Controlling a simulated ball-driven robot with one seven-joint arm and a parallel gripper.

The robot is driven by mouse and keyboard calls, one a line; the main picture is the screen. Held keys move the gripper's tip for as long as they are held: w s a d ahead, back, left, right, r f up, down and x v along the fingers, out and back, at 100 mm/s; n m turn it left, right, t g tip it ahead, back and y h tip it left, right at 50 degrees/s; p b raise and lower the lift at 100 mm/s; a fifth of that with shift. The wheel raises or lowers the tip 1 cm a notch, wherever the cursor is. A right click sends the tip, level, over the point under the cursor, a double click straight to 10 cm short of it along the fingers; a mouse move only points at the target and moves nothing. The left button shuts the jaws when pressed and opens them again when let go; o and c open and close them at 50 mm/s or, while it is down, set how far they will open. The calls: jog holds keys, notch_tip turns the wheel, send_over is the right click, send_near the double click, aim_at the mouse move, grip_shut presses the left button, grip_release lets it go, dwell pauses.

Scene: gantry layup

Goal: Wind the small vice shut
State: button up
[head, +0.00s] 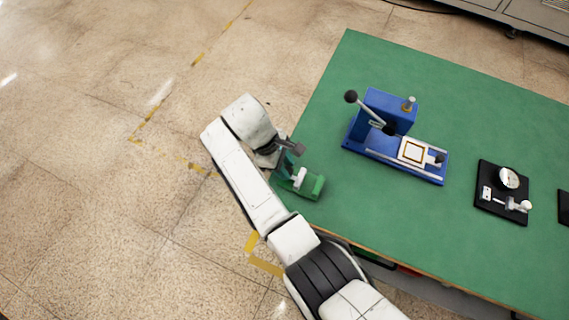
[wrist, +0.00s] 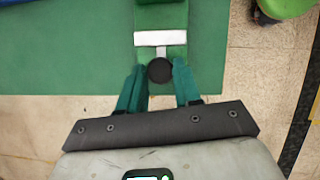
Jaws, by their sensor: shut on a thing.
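The small green vice (head: 313,187) sits at the near left corner of the green table, with a pale jaw part showing. In the wrist view the green vice body (wrist: 160,14) is at the top, with a white bar (wrist: 160,38) across it and a short grey screw below. A round black knob (wrist: 160,70) ends the screw, over the table's edge. My gripper (wrist: 160,82) has its two teal fingers on either side of this knob, shut on it. In the head view my arm partly hides the knob and fingers. I cannot tell the gap between the jaws.
A blue lever press (head: 385,105) stands right of the vice on the green table (head: 420,240). A black plate with a dial gauge (head: 509,178) lies farther right. Speckled floor is open to the left. A bright green round object (wrist: 285,6) is beyond the table edge.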

jog(key=shift+c, duration=0.9)
jog(key=m, duration=0.2)
jog(key=m+g, duration=0.1)
jog(key=shift+w+m+y, duration=0.2)
jog(key=shift+m+y, duration=0.1)
jog(key=shift+m, duration=0.1)
jog(key=m+g+y, duration=0.1)
jog(key=m, duration=0.2)
jog(key=m+g, duration=0.1)
jog(key=m, duration=0.2)
jog(key=shift+w+d+r+y, duration=0.1)
jog(key=shift+w+d+y, duration=0.1)
jog(key=shift+y, duration=0.2)
jog(key=m+y+p, duration=0.1)
jog(key=m, duration=0.2)
jog(key=m+y+p, duration=0.1)
jog(key=m, duration=0.1)
jog(key=shift+d+m, duration=0.2)
jog(key=shift+m, duration=0.2)
jog(key=shift+d+m+y+p, duration=0.15)
jog(key=shift+m+y+p, duration=0.5)
jog(key=shift+m, duration=1.65)
jog(key=shift+y, duration=0.25)
